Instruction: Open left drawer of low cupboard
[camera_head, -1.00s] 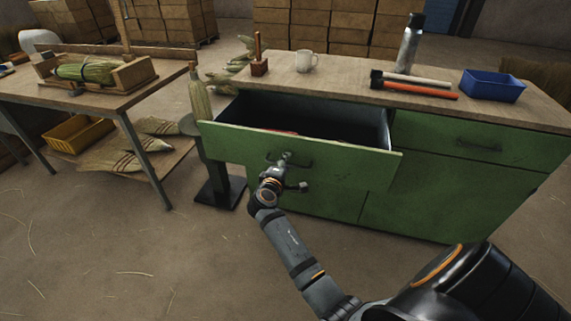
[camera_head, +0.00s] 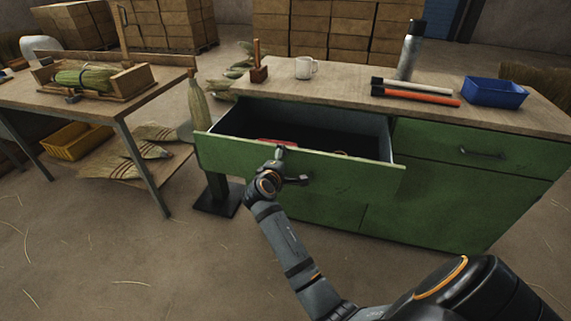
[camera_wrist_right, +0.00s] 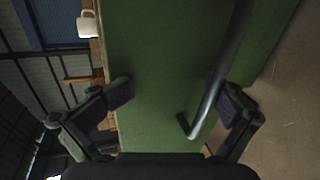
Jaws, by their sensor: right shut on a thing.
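The low cupboard (camera_head: 430,211) has green fronts and a wooden top. Its left drawer (camera_head: 232,153) is pulled well out, and a red item (camera_head: 277,142) lies inside. My right gripper (camera_head: 288,166) is at the drawer front, one finger near its top edge and the other lower. In the right wrist view the dark bar handle (camera_wrist_right: 214,82) runs between the fingers (camera_wrist_right: 178,98), nearer the right one, against the green front. The gripper is shut on the handle, though the exact contact is hard to see. My left gripper is not in view.
The right drawer (camera_head: 440,146) is closed. On the cupboard top stand a white mug (camera_head: 304,69), a steel bottle (camera_head: 408,57) and a blue bin (camera_head: 495,92). A workbench (camera_head: 100,108) is at the left. The floor in front is clear.

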